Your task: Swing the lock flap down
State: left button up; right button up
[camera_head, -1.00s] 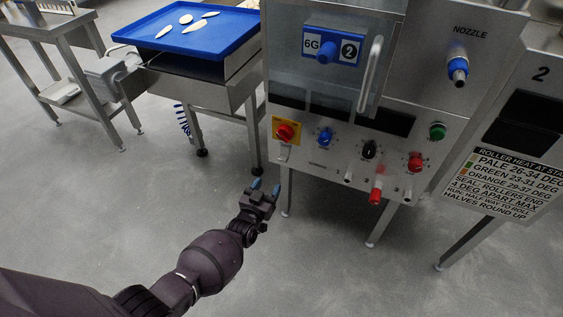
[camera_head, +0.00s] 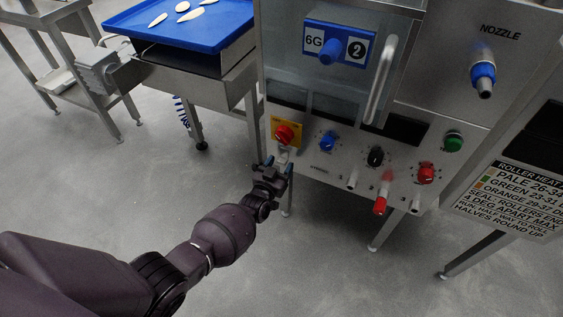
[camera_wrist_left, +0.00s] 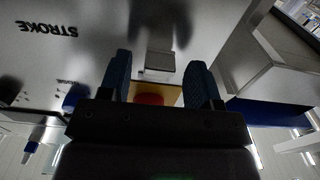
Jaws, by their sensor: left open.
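The machine front carries a yellow plate (camera_head: 294,127) with a red knob (camera_head: 283,135) at its lower left. A small pale metal flap (camera_head: 283,153) hangs just below the knob, at the plate's lower edge. In the left wrist view a metal flap (camera_wrist_left: 157,62) shows between the fingers, with the yellow plate (camera_wrist_left: 173,94) and part of the red knob (camera_wrist_left: 149,99) behind the gripper's edge. My left gripper (camera_head: 279,166) is open, its blue fingertips just below and in front of the flap. Whether it touches the flap I cannot tell. My right gripper is in neither view.
Other controls line the panel: a blue knob (camera_head: 328,141), a black knob (camera_head: 375,156) and a red-tipped lever (camera_head: 380,205). A table with a blue tray (camera_head: 225,38) stands at the left. Open floor (camera_head: 320,270) lies in front of the machine.

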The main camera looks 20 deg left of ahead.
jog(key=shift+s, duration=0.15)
pick_arm(q)
jog(key=c, duration=0.9)
jog(key=shift+w+f+t+b, duration=0.25)
jog(key=shift+t+b, duration=0.45)
jog(key=shift+b, duration=0.6)
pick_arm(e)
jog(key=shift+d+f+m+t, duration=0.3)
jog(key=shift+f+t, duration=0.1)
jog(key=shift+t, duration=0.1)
pick_arm(q)
jog(key=o, duration=0.9)
